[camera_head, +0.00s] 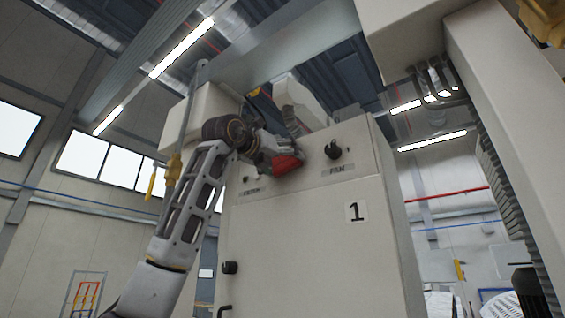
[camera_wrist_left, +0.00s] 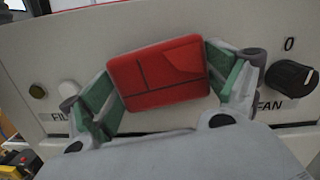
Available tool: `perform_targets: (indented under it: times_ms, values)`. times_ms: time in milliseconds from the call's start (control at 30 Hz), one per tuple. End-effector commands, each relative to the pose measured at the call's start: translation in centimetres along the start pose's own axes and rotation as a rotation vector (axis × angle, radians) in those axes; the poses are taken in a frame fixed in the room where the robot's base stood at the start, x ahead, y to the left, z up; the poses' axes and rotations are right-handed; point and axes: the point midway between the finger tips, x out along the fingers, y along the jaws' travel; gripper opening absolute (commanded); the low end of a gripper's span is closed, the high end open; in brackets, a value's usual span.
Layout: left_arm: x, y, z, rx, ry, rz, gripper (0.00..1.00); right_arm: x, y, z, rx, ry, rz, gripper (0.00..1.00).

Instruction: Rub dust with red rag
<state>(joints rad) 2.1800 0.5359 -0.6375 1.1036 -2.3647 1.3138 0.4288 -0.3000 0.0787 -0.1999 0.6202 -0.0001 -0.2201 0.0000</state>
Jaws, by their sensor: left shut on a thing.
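The red rag (camera_head: 287,164) is a folded red pad at the front of the beige machine cabinet (camera_head: 300,225). My left gripper (camera_head: 272,152) is shut on it, near the cabinet's upper panel. In the left wrist view the rag (camera_wrist_left: 158,74) sits between the two green-padded fingers of the left gripper (camera_wrist_left: 165,85), in front of the panel with the knobs. I cannot tell whether the rag touches the panel. No dust can be made out. The right gripper is not in view.
A black FAN knob (camera_head: 333,150) sticks out right of the rag; it also shows in the left wrist view (camera_wrist_left: 291,77). Another black knob (camera_head: 230,267) is lower left. A large beige upright (camera_head: 500,110) stands at right.

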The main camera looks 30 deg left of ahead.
Motion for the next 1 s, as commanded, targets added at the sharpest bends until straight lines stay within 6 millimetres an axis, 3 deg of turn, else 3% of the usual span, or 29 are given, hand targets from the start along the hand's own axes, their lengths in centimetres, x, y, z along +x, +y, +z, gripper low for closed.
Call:
perform_targets:
  times_ms: [267, 1000]
  values:
    - [0.1, -0.2, -0.1, 0.001, 0.001, 0.0, 0.7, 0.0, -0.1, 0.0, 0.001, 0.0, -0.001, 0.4]
    - [0.0, -3.6, -0.8, 0.001, 0.002, 0.001, 0.7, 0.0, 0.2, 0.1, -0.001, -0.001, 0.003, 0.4]
